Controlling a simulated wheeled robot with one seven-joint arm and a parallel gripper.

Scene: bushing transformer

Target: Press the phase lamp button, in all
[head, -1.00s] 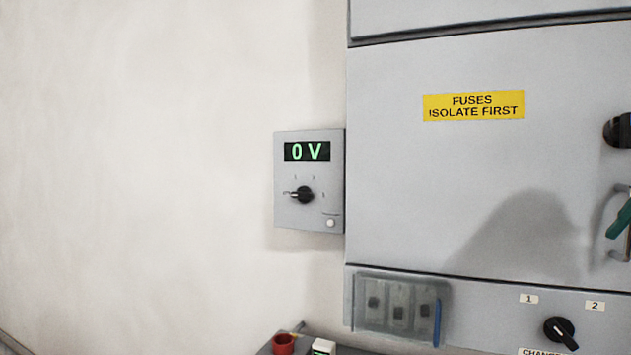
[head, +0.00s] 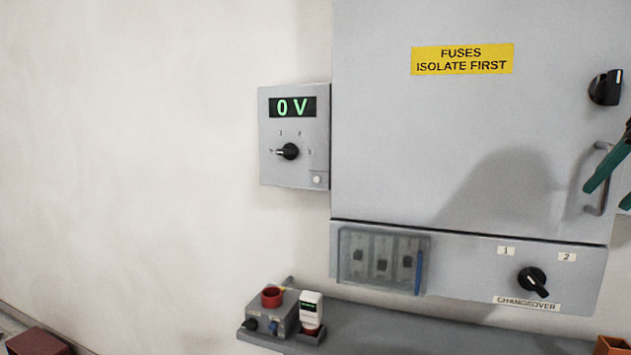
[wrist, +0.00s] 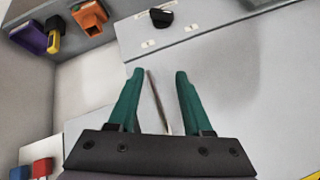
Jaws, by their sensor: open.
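A small grey meter panel (head: 294,135) hangs on the wall left of the cabinet. Its display (head: 293,107) reads 0 V in green, and a black selector knob (head: 288,151) points left. A small pale round button (head: 317,180) sits at its lower right; its label is too small to read. My gripper (head: 606,196) shows at the right edge of the head view, well right of the panel, by the cabinet door handle (head: 600,180). In the wrist view my gripper (wrist: 158,73) has its green fingers apart, with a thin brownish bar showing between them. The panel is not recognisable in the wrist view.
The cabinet door (head: 450,130) carries a yellow fuse label and a black knob (head: 605,88). Below are a clear fuse cover (head: 383,262) and the changeover switch (head: 532,281). A shelf (head: 400,327) holds a grey box (head: 270,312). The wall left of the panel is clear.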

